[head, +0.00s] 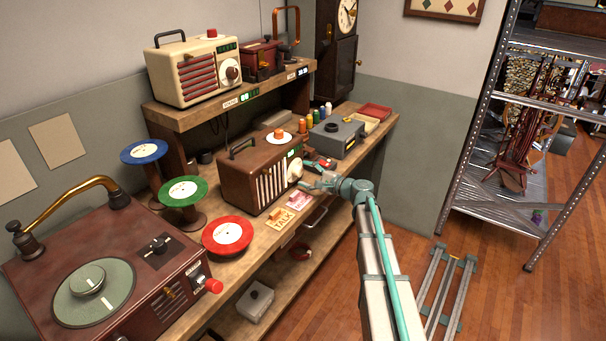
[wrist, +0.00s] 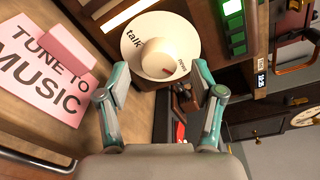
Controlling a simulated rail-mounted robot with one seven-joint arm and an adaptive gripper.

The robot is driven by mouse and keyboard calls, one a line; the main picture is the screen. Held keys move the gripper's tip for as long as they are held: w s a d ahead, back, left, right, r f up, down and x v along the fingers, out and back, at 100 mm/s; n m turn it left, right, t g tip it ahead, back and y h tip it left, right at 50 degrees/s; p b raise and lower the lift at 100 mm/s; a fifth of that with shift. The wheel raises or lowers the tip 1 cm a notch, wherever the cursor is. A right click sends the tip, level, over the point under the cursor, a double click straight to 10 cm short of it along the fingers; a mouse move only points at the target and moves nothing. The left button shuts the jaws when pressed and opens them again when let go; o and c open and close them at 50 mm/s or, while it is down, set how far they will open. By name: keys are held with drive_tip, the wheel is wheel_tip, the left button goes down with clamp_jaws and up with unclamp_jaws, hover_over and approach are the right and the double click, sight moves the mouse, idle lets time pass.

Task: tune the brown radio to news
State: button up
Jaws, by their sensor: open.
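The brown radio (head: 248,178) stands on the wooden workbench, its slatted front facing right. Its round cream dial (head: 294,168) is on the front. In the wrist view the dial (wrist: 140,37) shows the words "talk" at left and "news" at lower right. The dial's raised middle knob (wrist: 157,58) has a small red mark on its lower edge, nearer "news" than "talk". My gripper (head: 311,183) is in front of the dial; in the wrist view its two fingers (wrist: 161,84) are spread below the knob, with nothing between them. I cannot tell whether they touch the dial.
A pink "TUNE TO MUSIC" card (wrist: 40,72) lies beside the radio, and a "TALK" card (head: 281,221) nearer the front. A green-lit panel (wrist: 233,24) is beside the dial. A grey box (head: 337,138) stands beyond my gripper. A cream radio (head: 195,68) sits on the upper shelf.

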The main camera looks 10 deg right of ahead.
drive_tip(key=f+v, duration=0.1)
drive_tip(key=v, duration=0.9)
drive_tip(key=shift+r, duration=0.5)
drive_tip(key=s+a+f+n+g+h, duration=0.35)
drive_tip(key=s+f+g, duration=0.25)
drive_tip(key=s+f, duration=0.8)
drive_tip(key=s+a+f+n+g+h, duration=0.2)
drive_tip(key=s+f+n+g, duration=0.3)
drive_tip(key=s+f, duration=0.95)
drive_tip(key=s+a+f+n+g+h, duration=0.1)
drive_tip(key=s+f, duration=0.4)
drive_tip(key=s, duration=0.5)
drive_tip(key=s+f+n+g+h, duration=0.3)
drive_tip(key=s+f, duration=0.3)
drive_tip(key=s, duration=0.4)
drive_tip(key=s+a+f+n+g+h, duration=0.1)
drive_tip(key=s+f+g, duration=0.3)
drive_tip(key=s, duration=0.6)
wheel_tip(320, 180, down, 2)
drive_tip(key=shift+s+a+f+n+h, duration=0.15)
drive_tip(key=shift+a+n+h, duration=0.25)
drive_tip(key=shift+n, duration=0.25)
drive_tip(key=shift+o, duration=0.2)
